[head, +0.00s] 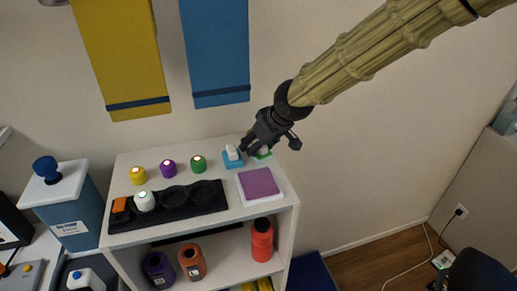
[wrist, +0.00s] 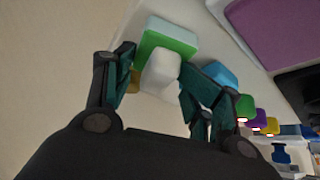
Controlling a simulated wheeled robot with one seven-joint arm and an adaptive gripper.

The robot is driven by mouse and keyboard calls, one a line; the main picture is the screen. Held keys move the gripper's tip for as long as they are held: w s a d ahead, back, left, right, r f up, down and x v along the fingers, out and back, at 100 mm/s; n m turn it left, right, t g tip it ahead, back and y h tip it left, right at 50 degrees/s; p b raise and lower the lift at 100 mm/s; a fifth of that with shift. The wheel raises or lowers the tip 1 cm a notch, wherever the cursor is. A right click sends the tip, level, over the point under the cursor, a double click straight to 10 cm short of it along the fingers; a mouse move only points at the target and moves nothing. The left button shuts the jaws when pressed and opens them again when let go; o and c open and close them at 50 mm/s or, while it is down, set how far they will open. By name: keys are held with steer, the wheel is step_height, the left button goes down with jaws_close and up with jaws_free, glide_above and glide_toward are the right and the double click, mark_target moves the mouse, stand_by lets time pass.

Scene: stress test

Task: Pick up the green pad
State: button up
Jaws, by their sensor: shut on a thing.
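The green pad (wrist: 170,35) is a green block with a white grip (wrist: 162,70) on it, near the top centre of the wrist view. In the head view only a bit of green (head: 268,153) shows behind my gripper (head: 258,146), at the back right of the white shelf top. In the wrist view my gripper (wrist: 157,72) has its fingers on either side of the white grip and is shut on it. I cannot tell whether the pad touches the shelf.
A blue pad with a white grip (head: 232,158) stands close to the left. A purple pad (head: 258,184) lies in front. A black tray (head: 172,217) and several coloured knobs (head: 168,166) are further left. The wall (head: 350,140) is close behind.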

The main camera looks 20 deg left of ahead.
steer(key=shift+f, duration=0.15)
steer(key=shift+r+b, duration=0.35)
steer(key=shift+r, duration=0.15)
steer(key=c, duration=0.6)
step_height(320, 180, up, 2)
steer(key=shift+w+r+b, duration=0.1)
steer(key=shift+w+b, duration=0.05)
steer(key=shift+b, duration=0.3)
jaws_close()
steer(key=s+d+b, duration=0.1)
steer(key=s+d, duration=0.2)
steer(key=s, duration=0.1)
steer(key=s+d+r+b, duration=0.1)
steer(key=s+d, duration=0.2)
steer(key=s+d+b, duration=0.2)
steer(key=s+d, duration=0.1)
steer(key=s, duration=0.1)
steer(key=shift+s+d+r, duration=0.25)
steer(key=shift+s, duration=0.1)
steer(key=shift+s+d+r, duration=0.15)
steer(key=shift+s+d, duration=0.2)
steer(key=shift+s, duration=0.15)
steer(key=shift+w, duration=0.1)
